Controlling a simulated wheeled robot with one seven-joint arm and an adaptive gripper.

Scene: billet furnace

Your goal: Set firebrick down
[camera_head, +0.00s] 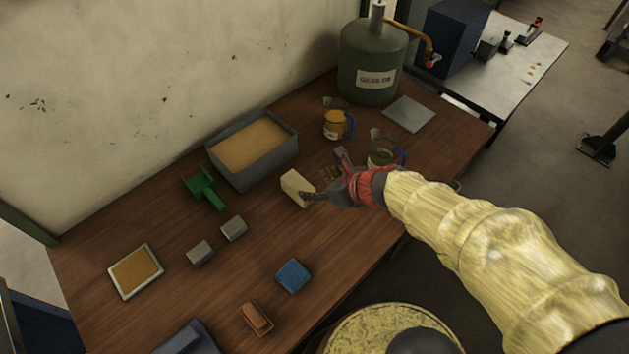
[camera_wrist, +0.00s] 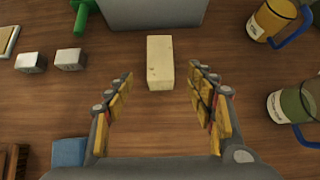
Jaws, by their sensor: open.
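The firebrick (camera_head: 296,187) is a pale cream block on the brown wooden table (camera_head: 330,255), just in front of the grey bin of sand. In the wrist view the firebrick (camera_wrist: 160,63) lies flat on the table top, its long side running away from me. My gripper (camera_head: 325,174) is open, its fingers pointing at the brick. In the wrist view my gripper (camera_wrist: 161,82) has its yellow-padded fingers spread to the left and right of the brick's near end, apart from it. Nothing is held between them.
A grey sand bin (camera_head: 252,150), green scoop (camera_head: 205,188), two grey metal blocks (camera_head: 217,242) and a blue block (camera_head: 292,276) surround the brick. Mugs (camera_head: 338,124) and (camera_head: 381,156) stand to the right. A green gear oil tank (camera_head: 372,60) stands at the back.

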